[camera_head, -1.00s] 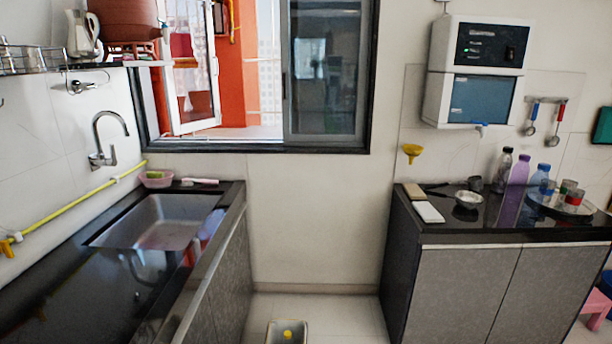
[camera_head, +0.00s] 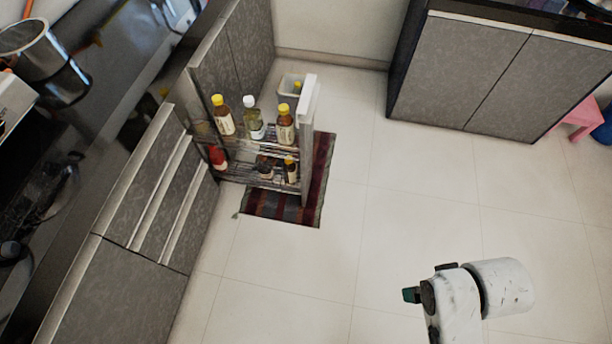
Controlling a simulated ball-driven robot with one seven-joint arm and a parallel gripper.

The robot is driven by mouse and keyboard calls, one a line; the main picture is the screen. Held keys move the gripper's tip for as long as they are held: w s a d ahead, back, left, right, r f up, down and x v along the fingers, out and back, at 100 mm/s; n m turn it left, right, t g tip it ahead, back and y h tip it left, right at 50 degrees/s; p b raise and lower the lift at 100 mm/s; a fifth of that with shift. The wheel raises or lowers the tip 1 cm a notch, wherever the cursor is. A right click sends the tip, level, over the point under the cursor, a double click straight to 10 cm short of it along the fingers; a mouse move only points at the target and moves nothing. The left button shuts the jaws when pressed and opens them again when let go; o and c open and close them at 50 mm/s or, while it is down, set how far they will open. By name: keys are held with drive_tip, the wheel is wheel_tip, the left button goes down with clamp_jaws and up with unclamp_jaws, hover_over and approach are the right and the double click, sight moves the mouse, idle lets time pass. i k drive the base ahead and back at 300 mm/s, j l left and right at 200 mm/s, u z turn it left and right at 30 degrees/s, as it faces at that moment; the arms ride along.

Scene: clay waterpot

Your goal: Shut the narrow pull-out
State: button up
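The narrow pull-out (camera_head: 304,150) stands open, drawn out to the right from the left-hand counter. It has a grey front panel with a pale top edge and wire shelves on two levels. Several bottles stand in it: brown ones with yellow caps, such as the front bottle (camera_head: 285,125), a clear one, and a red one lower down. Its front faces right, toward the open floor. Part of my white arm shows at lower right, well apart from the pull-out. My gripper itself cannot be made out.
A dark red striped mat (camera_head: 290,207) lies under the pull-out. A small bin (camera_head: 291,86) stands behind it. Grey drawers (camera_head: 150,200) sit left of it. A grey cabinet (camera_head: 490,75) and pink stool (camera_head: 580,118) are at upper right. The tiled floor between is clear.

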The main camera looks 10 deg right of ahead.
sight(305, 113)
drive_tip(key=k+l+u, duration=0.35)
drive_tip(key=k+l, duration=0.2)
drive_tip(key=i+l+u, duration=0.1)
drive_tip(key=i+l, duration=0.25)
drive_tip(key=i, duration=0.2)
drive_tip(key=i+l+u, duration=0.1)
drive_tip(key=i+l, duration=0.3)
drive_tip(key=i, duration=0.1)
